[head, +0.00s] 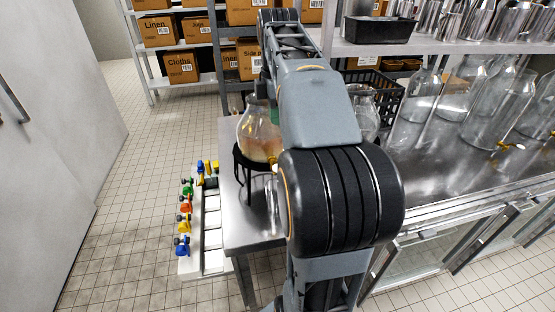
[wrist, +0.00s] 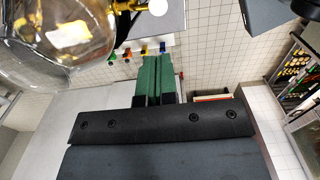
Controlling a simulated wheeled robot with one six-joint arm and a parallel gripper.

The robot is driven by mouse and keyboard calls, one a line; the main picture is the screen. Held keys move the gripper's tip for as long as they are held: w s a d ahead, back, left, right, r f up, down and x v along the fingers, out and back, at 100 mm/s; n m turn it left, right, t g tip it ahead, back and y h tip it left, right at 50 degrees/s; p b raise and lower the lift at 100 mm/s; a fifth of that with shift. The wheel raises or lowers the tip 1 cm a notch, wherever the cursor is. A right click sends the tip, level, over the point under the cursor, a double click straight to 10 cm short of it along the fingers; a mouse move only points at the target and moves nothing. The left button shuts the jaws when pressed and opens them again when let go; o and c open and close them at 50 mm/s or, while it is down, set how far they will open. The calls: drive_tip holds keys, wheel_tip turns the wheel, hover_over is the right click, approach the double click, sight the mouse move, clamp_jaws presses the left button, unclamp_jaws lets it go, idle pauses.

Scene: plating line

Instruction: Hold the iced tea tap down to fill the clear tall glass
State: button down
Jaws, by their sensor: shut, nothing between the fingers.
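A round glass dispenser (head: 258,138) with amber liquid stands on a black stand (head: 243,164) at the left end of the steel counter, partly hidden by my arm. In the wrist view the dispenser (wrist: 50,40) fills the upper left. Its gold tap (wrist: 122,6) with a pale round knob (wrist: 157,6) is at the top edge. My gripper (wrist: 158,62) has green fingers, shut and empty, apart from the tap in the picture. A narrow clear shape, perhaps the tall glass (head: 272,195), shows below the dispenser beside my arm. Its fill level cannot be told.
More glass jars (head: 485,120) with gold taps stand on the counter to the right. A black crate (head: 384,92) is behind my arm. A white rack (head: 212,225) with coloured taps stands left of the counter. Shelves with boxes (head: 180,66) are behind. Floor at left is clear.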

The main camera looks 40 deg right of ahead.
wheel_tip(320, 180, down, 14)
idle(0.8)
drive_tip(key=shift+f, duration=0.1)
